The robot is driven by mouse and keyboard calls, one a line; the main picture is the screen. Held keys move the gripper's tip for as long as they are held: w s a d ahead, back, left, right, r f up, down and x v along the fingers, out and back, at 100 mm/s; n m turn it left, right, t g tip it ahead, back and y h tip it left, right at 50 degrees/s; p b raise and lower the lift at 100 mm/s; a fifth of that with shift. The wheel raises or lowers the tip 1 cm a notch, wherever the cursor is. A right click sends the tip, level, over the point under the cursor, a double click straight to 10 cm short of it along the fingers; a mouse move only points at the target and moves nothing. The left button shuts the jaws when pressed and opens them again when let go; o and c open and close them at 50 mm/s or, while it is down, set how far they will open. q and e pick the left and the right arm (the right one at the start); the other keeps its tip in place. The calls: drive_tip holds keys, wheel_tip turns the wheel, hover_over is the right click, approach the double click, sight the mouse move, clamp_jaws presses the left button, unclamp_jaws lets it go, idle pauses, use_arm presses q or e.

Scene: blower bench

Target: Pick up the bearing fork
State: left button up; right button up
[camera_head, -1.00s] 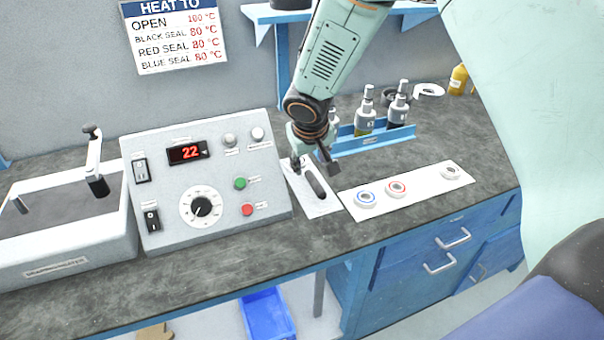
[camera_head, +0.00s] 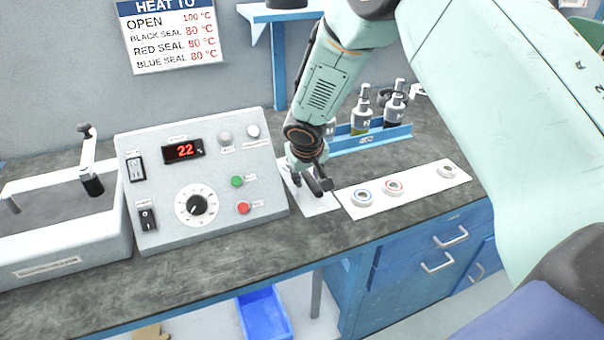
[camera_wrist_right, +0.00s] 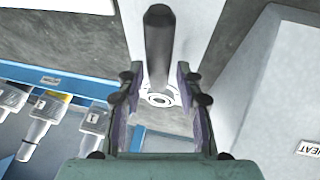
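The bearing fork (camera_wrist_right: 158,45) shows in the right wrist view as a dark, round-ended handle over a pale plate, pointing up the picture. A pale metal ring (camera_wrist_right: 158,99) shows below the handle's end. My right gripper (camera_wrist_right: 160,85) is open, with one finger on each side of the handle's lower end and gaps visible. In the head view my right gripper (camera_head: 312,183) is low over the white mat (camera_head: 318,206) and hides most of the fork. My left gripper is not in view.
The control box (camera_head: 205,185) stands close left of the gripper. A white strip (camera_head: 425,186) with several ring seals lies to the right. A blue rack (camera_head: 375,138) with bottles is behind. The dark bench is clear in front.

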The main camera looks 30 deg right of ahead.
sight(308, 175)
drive_tip(key=shift+d+f, duration=0.1)
drive_tip(key=shift+d, duration=0.1)
drive_tip(key=c, duration=0.5)
drive_tip(key=shift+w+a, duration=0.1)
drive_tip(key=shift+a, duration=0.05)
clamp_jaws()
wheel_tip(308, 175, up, 10)
drive_tip(key=p, duration=0.3)
